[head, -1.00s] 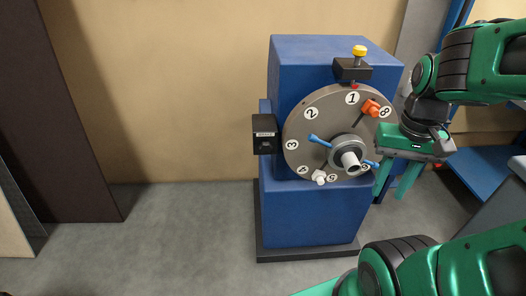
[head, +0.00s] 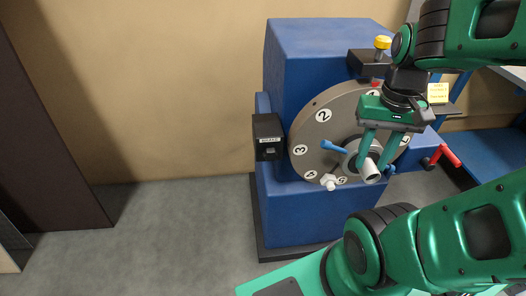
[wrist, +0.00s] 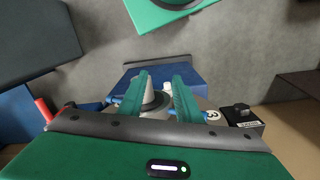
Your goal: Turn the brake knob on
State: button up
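The brake control is a black box (head: 268,137) with a white label and a small knob, on the left side of the blue machine. In the wrist view the same box (wrist: 242,117) shows right of my fingers, with its knob on top. My gripper (head: 377,165) is in front of the numbered grey dial (head: 318,135), well right of the brake box. Its two green fingers are apart. In the wrist view, the dial's grey hub (wrist: 156,104) shows between the fingers (wrist: 160,84); I cannot tell whether they touch it. My gripper hides the dial's right part.
A blue lever (head: 332,147) and a white knob (head: 329,181) stick out from the dial. A yellow knob (head: 382,42) stands on top of a black block. A red handle (head: 450,155) is at the right. The floor left of the machine (head: 170,230) is clear.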

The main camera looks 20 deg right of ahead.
aim_at(271, 153)
jog(key=u, duration=0.2)
jog(key=k, duration=1.5)
jog(key=z, duration=0.2)
jog(key=i, duration=0.45)
jog(key=u, duration=0.1)
